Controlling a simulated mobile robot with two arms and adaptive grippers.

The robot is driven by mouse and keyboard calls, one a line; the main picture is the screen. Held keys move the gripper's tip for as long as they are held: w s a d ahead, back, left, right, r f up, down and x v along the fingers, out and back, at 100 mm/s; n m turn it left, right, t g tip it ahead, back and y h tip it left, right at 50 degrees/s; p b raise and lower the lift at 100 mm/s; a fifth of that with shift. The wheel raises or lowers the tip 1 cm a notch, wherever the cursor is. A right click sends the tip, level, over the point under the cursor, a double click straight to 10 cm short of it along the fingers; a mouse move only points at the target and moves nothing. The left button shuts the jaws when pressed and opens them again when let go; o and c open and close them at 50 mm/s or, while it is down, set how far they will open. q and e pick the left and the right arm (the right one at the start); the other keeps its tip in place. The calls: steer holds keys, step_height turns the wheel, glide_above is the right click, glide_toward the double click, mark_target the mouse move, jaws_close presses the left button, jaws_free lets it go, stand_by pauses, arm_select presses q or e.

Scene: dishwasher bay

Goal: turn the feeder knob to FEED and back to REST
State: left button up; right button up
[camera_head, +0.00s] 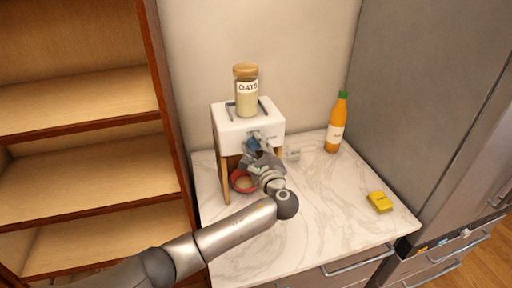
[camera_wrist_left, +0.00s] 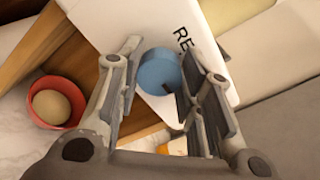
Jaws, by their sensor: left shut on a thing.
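The feeder (camera_head: 234,121) is a white box on wooden legs on the marble counter, with a jar of oats (camera_head: 246,92) on top. Its blue knob (camera_head: 252,146) is on the front face. In the left wrist view the round knob (camera_wrist_left: 160,71) sits between the two fingers of my left gripper (camera_wrist_left: 165,85), which is shut on it. Letters "RE" show beside the knob in that view; the rest of the label is hidden by a finger. My left gripper (camera_head: 258,153) covers most of the knob in the head view. My right gripper is not in view.
A red bowl (camera_head: 243,181) stands under the feeder; the left wrist view shows it holding something pale and round. An orange bottle (camera_head: 335,124) and a yellow block (camera_head: 380,202) are to the right. Wooden shelves stand left, a grey appliance right. The front counter is clear.

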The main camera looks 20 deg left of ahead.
arm_select(q)
steer(key=shift+c, duration=0.6)
steer(key=shift+f+n+b, duration=0.2)
steer(key=shift+n+b, duration=0.2)
steer(key=shift+b, duration=0.3)
steer(key=n+b, duration=0.4)
steer(key=b, duration=0.2)
steer(key=n+b, duration=0.9)
steer(key=b, duration=0.2)
steer(key=shift+f+n+b, duration=0.3)
steer(key=shift+n+b, duration=0.05)
steer(key=shift+n, duration=0.05)
steer(key=shift+r+n+b, duration=0.2)
steer(key=shift+n+b, duration=1.5)
steer(key=o, duration=1)
steer(key=shift+r, duration=0.1)
steer(key=shift+o, duration=0.2)
